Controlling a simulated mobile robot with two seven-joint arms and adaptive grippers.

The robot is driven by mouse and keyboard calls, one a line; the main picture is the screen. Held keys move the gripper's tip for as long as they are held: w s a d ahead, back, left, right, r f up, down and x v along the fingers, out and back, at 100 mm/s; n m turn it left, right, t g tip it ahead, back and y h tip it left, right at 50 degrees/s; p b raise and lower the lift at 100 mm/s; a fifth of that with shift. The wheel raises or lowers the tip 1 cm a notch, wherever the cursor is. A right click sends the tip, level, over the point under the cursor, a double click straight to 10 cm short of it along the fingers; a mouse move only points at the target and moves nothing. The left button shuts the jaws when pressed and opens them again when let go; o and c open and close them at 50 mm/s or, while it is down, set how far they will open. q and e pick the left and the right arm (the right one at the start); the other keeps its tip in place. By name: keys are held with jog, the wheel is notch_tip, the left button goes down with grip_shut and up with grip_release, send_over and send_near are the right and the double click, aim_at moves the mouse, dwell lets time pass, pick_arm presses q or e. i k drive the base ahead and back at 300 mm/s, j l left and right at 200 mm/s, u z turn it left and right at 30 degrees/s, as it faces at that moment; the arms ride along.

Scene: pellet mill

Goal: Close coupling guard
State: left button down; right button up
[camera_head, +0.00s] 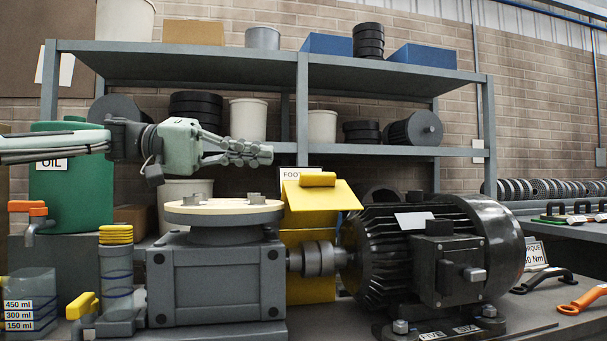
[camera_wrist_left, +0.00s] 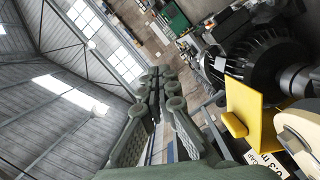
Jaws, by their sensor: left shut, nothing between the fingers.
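The yellow coupling guard (camera_head: 335,199) stands raised behind the coupling, with its upper panel tilted and a yellow handle (camera_head: 317,179) on top. The grey shaft coupling (camera_head: 318,259) is exposed in front of it, between the gearbox (camera_head: 215,278) and the black motor (camera_head: 385,255). My left gripper (camera_head: 266,154) is shut and empty, above and left of the guard handle, apart from it. In the left wrist view the closed fingers (camera_wrist_left: 155,78) point up, with the guard (camera_wrist_left: 243,102) to their right. My right gripper is not in view.
A cream disc (camera_head: 215,212) with bolts tops the gearbox, below my left arm. Grey shelving (camera_head: 230,66) with buckets and boxes stands behind. A green oil drum (camera_head: 72,185) is at left. An orange-handled tool (camera_head: 582,300) lies on the bench at right.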

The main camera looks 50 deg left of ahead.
aim_at(316, 200)
jog(key=i+j, duration=0.15)
jog(key=j, duration=0.15)
jog(key=i+j, duration=0.15)
jog(key=j, duration=0.2)
jog(key=i+j, duration=0.35)
jog(key=j, duration=0.3)
